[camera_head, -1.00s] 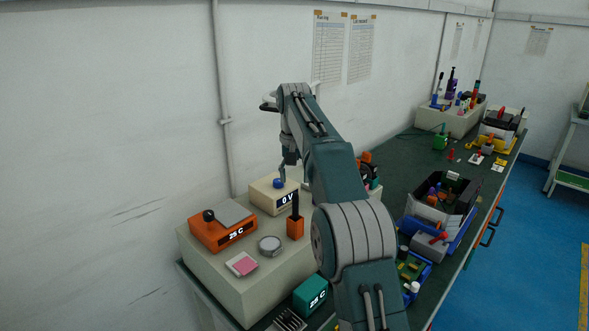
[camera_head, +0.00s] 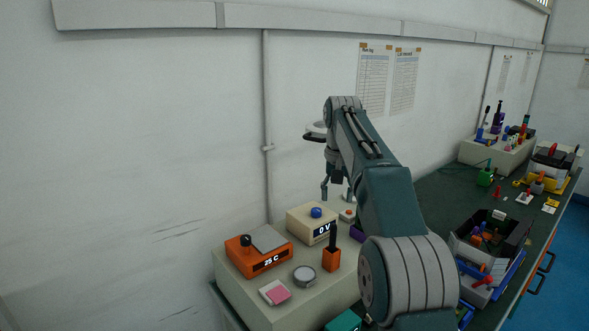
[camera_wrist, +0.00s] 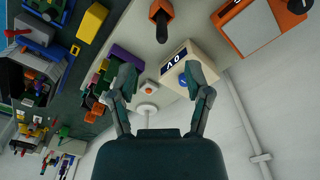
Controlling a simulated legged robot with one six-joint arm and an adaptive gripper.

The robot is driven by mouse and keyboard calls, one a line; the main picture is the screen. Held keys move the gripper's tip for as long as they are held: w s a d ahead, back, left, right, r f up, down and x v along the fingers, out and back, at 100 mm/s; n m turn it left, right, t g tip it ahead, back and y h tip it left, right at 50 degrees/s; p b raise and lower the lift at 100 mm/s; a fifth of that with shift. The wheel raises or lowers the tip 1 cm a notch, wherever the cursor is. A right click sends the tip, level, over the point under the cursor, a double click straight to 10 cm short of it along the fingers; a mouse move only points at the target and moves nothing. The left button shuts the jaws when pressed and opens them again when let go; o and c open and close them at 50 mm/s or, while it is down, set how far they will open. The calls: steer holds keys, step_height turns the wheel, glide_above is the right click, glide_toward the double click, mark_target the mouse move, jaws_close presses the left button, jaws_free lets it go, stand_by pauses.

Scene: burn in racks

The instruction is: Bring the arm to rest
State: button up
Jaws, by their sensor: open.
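My gripper (camera_wrist: 161,90) is open in the wrist view, with its two fingers apart and nothing between them that it grips. In the head view my gripper (camera_head: 331,188) hangs from the raised arm, pointing down, above the beige box with the "0 V" display (camera_head: 307,226). That box also shows in the wrist view (camera_wrist: 205,58), beyond the fingers, with a blue knob (camera_head: 316,212) on it. The arm bends up from the bottom right and over toward the wall. I cannot tell the exact gap between the fingertips and the box.
An orange "25 C" unit (camera_head: 262,268), a round silver dial (camera_head: 304,276), a pink pad (camera_head: 275,292) and an orange holder (camera_head: 332,258) share the beige platform. A black bin (camera_head: 490,238) stands on the green bench at right. The wall is close behind the arm.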

steer(key=s+r+n+t, duration=0.1)
steer(key=s+r+t, duration=0.25)
steer(key=s, duration=1.45)
steer(key=s+f+t, duration=0.1)
steer(key=s+f, duration=0.5)
steer(key=s, duration=0.3)
steer(key=s+f+n, duration=0.1)
steer(key=s+f, duration=0.5)
steer(key=s, duration=0.4)
steer(key=shift+f+t, duration=0.25)
steer(key=shift+t, duration=0.1)
